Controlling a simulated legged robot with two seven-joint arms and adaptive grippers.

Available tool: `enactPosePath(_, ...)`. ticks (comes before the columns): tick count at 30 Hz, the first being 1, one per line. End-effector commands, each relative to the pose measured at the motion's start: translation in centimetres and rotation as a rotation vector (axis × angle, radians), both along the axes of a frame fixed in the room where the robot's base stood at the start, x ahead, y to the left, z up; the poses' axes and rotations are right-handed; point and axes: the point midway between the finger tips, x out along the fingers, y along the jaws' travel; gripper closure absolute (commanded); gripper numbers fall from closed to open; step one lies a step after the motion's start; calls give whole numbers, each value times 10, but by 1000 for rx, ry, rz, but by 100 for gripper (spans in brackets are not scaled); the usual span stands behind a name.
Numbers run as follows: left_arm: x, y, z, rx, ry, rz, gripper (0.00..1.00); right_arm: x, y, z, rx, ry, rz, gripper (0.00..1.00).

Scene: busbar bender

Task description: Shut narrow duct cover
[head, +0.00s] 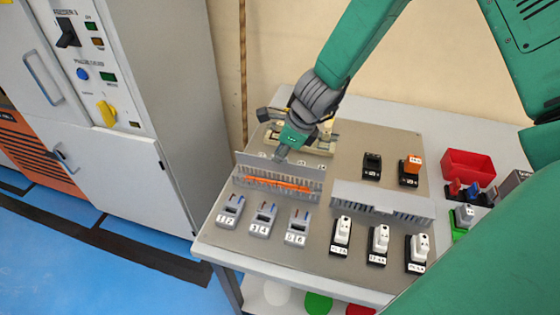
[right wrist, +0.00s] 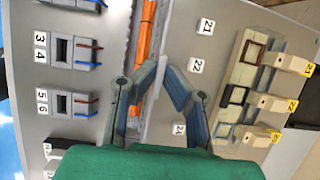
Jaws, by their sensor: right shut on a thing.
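A slotted wire duct (head: 250,180) with orange wires (head: 285,185) in it lies on the grey panel in the head view. Its grey cover (head: 248,160) stands raised along the duct's far side, so the wires are exposed. In the right wrist view the orange wires (right wrist: 146,40) run up the picture beside the cover's thin edge. My right gripper (head: 279,157) reaches down at the cover from behind. In the right wrist view its fingertips (right wrist: 162,62) are together on the cover edge. The fingers hide part of the cover. My left gripper is not in view.
A second duct (head: 385,203) lies to the right. Grey devices (head: 263,220) and white-topped blocks (head: 380,240) line the front. A terminal assembly (right wrist: 240,90) sits behind the duct. A red bin (head: 468,165) stands at right, and a cabinet (head: 170,80) at left.

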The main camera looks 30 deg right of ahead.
Motion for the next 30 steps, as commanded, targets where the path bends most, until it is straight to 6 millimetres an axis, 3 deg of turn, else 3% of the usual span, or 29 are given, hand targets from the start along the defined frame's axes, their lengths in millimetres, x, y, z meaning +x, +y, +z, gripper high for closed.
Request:
enactPosePath(1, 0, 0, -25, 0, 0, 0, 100, -4, 3, -12, -24, -26, -1, 100)
enactPosePath(9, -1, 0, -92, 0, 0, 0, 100, -13, 15, -16, -201, -171, 2, 100)
enactPosePath(30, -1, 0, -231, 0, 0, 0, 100, -36, 41, -39, -692, -584, 3, 100)
